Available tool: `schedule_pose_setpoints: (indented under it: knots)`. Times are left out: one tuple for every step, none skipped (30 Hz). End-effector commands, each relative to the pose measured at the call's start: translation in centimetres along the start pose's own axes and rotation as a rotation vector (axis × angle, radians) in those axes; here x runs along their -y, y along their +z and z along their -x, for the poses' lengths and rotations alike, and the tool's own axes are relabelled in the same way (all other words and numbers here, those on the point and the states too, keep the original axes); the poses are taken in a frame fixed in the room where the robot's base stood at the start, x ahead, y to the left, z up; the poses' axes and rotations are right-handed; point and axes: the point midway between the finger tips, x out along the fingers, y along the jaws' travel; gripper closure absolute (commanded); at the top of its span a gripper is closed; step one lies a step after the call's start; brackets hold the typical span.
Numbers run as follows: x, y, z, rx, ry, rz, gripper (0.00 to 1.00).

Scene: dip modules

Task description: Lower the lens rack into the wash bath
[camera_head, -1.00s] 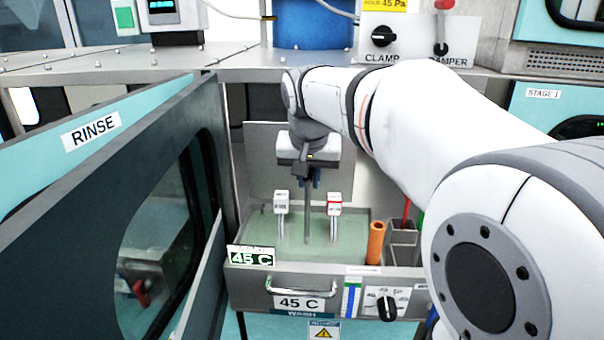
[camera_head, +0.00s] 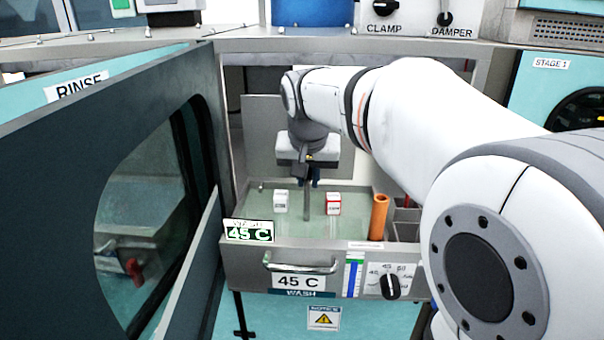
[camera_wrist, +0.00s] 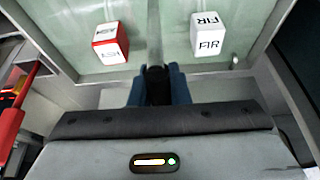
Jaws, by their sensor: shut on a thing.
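The wash bath (camera_head: 235,262) is a pulled-out metal drawer of murky green liquid, marked 45 C and WASH. My gripper (camera_head: 308,177) is above its middle, blue fingers shut on the lens rack's thin upright grey handle (camera_head: 307,203), which reaches down to the liquid. In the wrist view, the fingers (camera_wrist: 155,88) close around the handle top. Two tags flank the handle: a white one (camera_head: 281,201) reading FIR in the wrist view (camera_wrist: 209,40), and a red-and-white one (camera_head: 333,204), also in the wrist view (camera_wrist: 110,43). Their stems and the rack's lower part are hidden.
An orange tube (camera_head: 379,217) stands at the bath's right end, beside small metal compartments. A handle (camera_head: 300,264) and a dial (camera_head: 390,286) are on the front.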

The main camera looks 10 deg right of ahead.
Motion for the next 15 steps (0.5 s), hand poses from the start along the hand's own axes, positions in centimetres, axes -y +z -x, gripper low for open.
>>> schedule_pose_setpoints:
  knots:
    - [0.0, 0.11, -0.33, -0.002, -0.001, 0.0, 1.0]
    - [0.0, 0.15, -0.42, -0.002, -0.001, 0.0, 1.0]
    - [0.0, 0.19, -0.52, -0.002, -0.001, 0.0, 1.0]
    - [0.0, 0.21, -0.58, -0.002, -0.001, 0.0, 1.0]
    - [0.0, 0.23, -0.62, -0.002, -0.001, 0.0, 1.0]
    - [0.0, 0.24, -0.65, -0.002, -0.001, 0.0, 1.0]
    - [0.0, 0.25, -0.66, -0.002, -0.001, 0.0, 1.0]
    - [0.0, 0.25, -0.67, -0.002, -0.001, 0.0, 1.0]
    - [0.0, 0.25, -0.66, -0.002, -0.001, 0.0, 1.0]
    - [0.01, 0.25, -0.65, -0.002, -0.001, 0.0, 1.0]
    - [0.01, 0.24, -0.64, -0.002, -0.001, 0.0, 1.0]
    - [0.01, 0.24, -0.63, -0.002, -0.001, 0.0, 1.0]
    - [0.01, 0.24, -0.63, -0.002, -0.001, 0.0, 1.0]
    - [0.01, 0.24, -0.63, -0.002, -0.001, 0.0, 1.0]
    - [0.01, 0.24, -0.63, -0.002, -0.001, 0.0, 0.83]
